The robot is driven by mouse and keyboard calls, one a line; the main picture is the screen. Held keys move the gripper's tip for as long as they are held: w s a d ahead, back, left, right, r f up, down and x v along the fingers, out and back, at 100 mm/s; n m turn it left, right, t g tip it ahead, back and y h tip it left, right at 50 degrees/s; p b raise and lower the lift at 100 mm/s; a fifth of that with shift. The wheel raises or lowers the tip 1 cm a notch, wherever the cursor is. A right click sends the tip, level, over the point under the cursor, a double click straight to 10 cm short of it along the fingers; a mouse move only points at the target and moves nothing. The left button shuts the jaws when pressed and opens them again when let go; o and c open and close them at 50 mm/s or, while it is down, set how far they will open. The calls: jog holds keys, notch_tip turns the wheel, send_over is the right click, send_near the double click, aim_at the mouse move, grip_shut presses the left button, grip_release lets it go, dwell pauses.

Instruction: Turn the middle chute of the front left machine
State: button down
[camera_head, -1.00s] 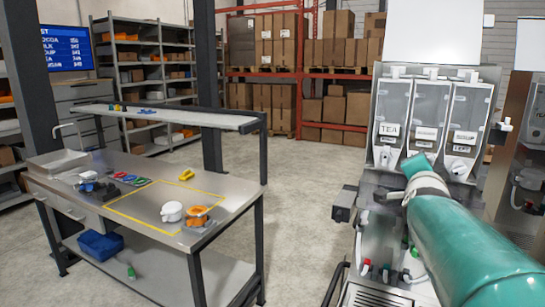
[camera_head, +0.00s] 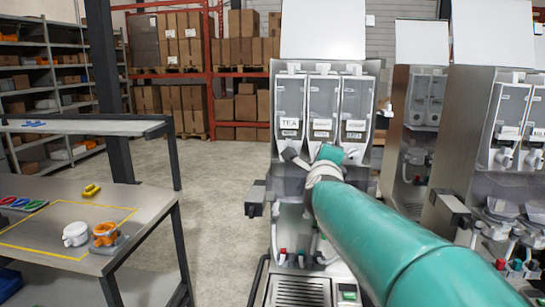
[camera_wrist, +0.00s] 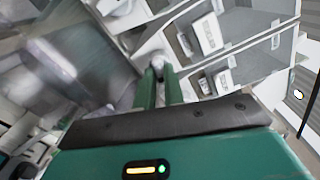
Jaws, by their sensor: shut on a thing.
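The front left machine (camera_head: 258,225) stands in the middle of the head view, with three clear canisters side by side. The left canister (camera_head: 290,100) is labelled TEA; the middle canister (camera_head: 322,100) and right canister (camera_head: 355,100) have labels too small to read surely. My gripper (camera_head: 322,158) is just below the middle canister and hides most of the middle chute there. In the wrist view, my green fingers (camera_wrist: 160,82) are close together on a pale piece, the middle chute (camera_wrist: 146,62), at their tips. The chute's exact angle is hidden.
More machines (camera_head: 488,190) stand close on the right. Open floor (camera_head: 222,205) lies between bench and machine. Boxed racks (camera_head: 240,73) stand behind.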

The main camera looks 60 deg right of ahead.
jog(key=shift+m, duration=1.2)
jog(key=c, duration=1.5)
grip_release()
jog(key=shift+a, duration=0.15)
